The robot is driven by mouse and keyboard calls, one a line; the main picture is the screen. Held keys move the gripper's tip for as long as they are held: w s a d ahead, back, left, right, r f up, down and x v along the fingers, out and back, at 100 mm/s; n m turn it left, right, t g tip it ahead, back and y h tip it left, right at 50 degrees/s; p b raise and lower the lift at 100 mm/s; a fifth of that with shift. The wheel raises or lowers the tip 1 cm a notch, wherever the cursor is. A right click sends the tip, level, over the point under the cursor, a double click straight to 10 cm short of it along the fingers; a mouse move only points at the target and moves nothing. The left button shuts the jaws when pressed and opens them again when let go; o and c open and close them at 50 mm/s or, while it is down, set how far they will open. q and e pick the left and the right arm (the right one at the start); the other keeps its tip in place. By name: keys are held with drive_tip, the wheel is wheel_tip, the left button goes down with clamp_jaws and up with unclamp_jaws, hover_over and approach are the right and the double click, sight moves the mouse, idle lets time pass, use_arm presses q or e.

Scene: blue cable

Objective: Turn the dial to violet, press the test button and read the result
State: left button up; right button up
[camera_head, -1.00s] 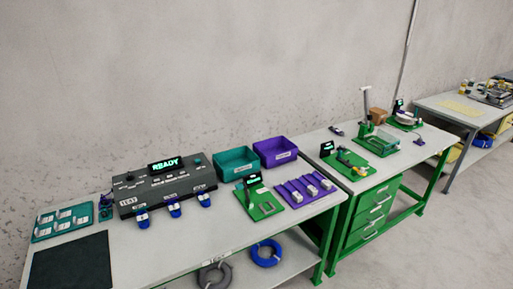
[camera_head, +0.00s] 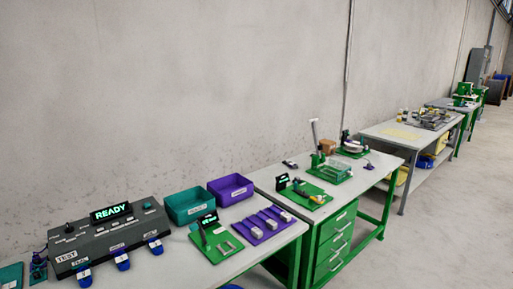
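A dark grey test box (camera_head: 105,238) stands on the near bench at the lower left. Its lit display (camera_head: 111,212) reads READY in green. A dark dial knob (camera_head: 69,228) sits on its left part, and a small round green-tinted knob or button (camera_head: 147,204) sits at its right end. A white TEST label (camera_head: 66,256) is on its front left. The dial's setting is too small to read. Neither of my grippers is in view.
Teal (camera_head: 188,207) and violet (camera_head: 231,189) bins stand behind a green fixture (camera_head: 215,240) and a violet rack (camera_head: 262,226). A second bench (camera_head: 330,205) with green drawers holds more fixtures. Further benches stand beyond. Open floor (camera_head: 430,240) lies to the right.

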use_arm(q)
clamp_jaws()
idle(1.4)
